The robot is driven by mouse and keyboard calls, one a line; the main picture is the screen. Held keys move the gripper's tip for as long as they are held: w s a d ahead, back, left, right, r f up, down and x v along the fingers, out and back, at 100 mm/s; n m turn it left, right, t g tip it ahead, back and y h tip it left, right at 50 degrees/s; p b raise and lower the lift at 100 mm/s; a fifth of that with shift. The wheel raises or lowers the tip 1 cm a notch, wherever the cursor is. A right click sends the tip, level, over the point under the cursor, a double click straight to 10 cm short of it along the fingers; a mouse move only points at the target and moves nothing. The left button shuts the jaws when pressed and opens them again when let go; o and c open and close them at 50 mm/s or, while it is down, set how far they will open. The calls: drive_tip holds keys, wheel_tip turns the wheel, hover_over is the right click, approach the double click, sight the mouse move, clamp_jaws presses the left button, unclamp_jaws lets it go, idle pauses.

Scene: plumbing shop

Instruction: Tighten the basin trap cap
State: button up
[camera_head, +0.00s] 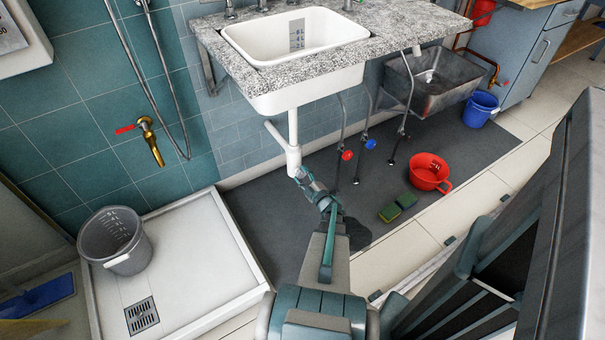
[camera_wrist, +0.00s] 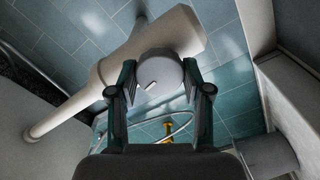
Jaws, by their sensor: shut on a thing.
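The trap cap (camera_wrist: 159,75) is a round light-grey piece with a small white mark on its face. It sits at the end of the white drain pipe (camera_wrist: 110,75). In the wrist view my gripper (camera_wrist: 158,80) has one finger on each side of the cap and is shut on it. In the head view the white trap pipe (camera_head: 293,135) hangs down below the white basin (camera_head: 298,38). My gripper (camera_head: 306,178) is at the lower end of that pipe there. The cap itself is hidden by my gripper and the pipe in that view.
The granite counter (camera_head: 410,25) is above the pipe. Supply lines with a red valve (camera_head: 347,155) and a blue valve (camera_head: 370,144) hang close to the right. A red pot (camera_head: 429,172) and a sponge (camera_head: 390,212) lie on the dark mat (camera_head: 270,235). A grey bucket (camera_head: 115,240) stands in the shower tray (camera_head: 205,250).

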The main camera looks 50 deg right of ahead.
drive_tip(key=shift+m+p, duration=0.4)
drive_tip(key=shift+m, duration=0.4)
drive_tip(key=o, duration=1.1)
drive_tip(key=shift+o, duration=0.2)
drive_tip(key=v, duration=1.2)
